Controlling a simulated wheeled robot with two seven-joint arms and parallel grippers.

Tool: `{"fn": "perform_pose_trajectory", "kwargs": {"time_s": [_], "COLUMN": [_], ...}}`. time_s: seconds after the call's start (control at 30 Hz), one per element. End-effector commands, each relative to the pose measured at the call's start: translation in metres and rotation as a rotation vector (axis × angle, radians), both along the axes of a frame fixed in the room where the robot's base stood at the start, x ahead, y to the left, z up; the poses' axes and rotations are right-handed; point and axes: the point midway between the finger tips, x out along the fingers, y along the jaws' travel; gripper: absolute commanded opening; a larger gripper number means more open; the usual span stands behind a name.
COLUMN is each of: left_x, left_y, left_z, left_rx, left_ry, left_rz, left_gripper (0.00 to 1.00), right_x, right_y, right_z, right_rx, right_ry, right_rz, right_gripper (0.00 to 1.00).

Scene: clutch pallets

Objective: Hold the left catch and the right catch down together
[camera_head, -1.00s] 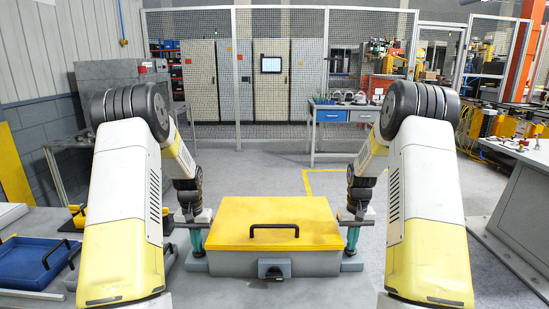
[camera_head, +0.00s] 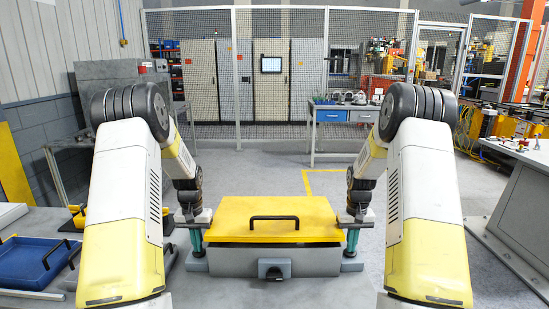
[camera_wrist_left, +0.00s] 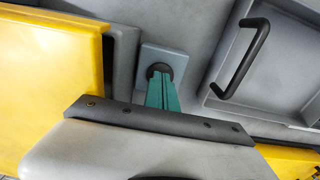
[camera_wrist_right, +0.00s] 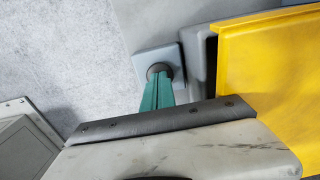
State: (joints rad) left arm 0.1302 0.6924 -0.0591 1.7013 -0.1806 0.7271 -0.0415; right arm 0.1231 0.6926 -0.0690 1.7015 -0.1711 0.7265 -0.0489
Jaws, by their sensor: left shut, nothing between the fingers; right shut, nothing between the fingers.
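A grey box (camera_head: 240,262) with a yellow lid (camera_head: 230,218) and black handle stands in front of me. The lid sits slightly raised, with a dark gap under its front edge. My left gripper (camera_head: 198,247) is shut and points down at the left catch, a dark round button (camera_wrist_left: 151,67) on a pale square block. My right gripper (camera_head: 351,247) is shut and points down at the right catch, a like button (camera_wrist_right: 151,69). The teal fingertips meet both buttons and partly cover them. Nothing is held between the fingers.
A dark latch-like part (camera_head: 274,269) sits low at the box's front. A blue tray (camera_head: 30,265) with a black handle lies at the left. A grey bench (camera_head: 510,205) stands at the right. The floor behind the box is clear.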

Motion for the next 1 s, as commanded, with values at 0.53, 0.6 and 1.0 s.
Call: {"fn": "perform_pose_trajectory", "kwargs": {"time_s": [0.53, 0.6, 1.0], "left_x": [-0.003, -0.003, 0.000], "left_y": [0.000, 0.000, 0.000], "left_z": [0.010, 0.017, 0.059], "left_rx": [-0.001, -0.001, 0.000], "left_ry": [0.008, 0.007, 0.001], "left_rz": [0.001, 0.000, 0.000], "left_gripper": [0.00, 0.00, 0.00], "right_x": [-0.002, -0.002, -0.002], "right_y": [0.000, 0.000, 0.000], "right_z": [-0.003, -0.003, -0.003], "right_rx": [0.001, 0.001, 0.001], "right_ry": [0.006, 0.006, 0.007], "right_rz": [0.000, 0.000, 0.000], "right_gripper": [0.00, 0.00, 0.00]}}
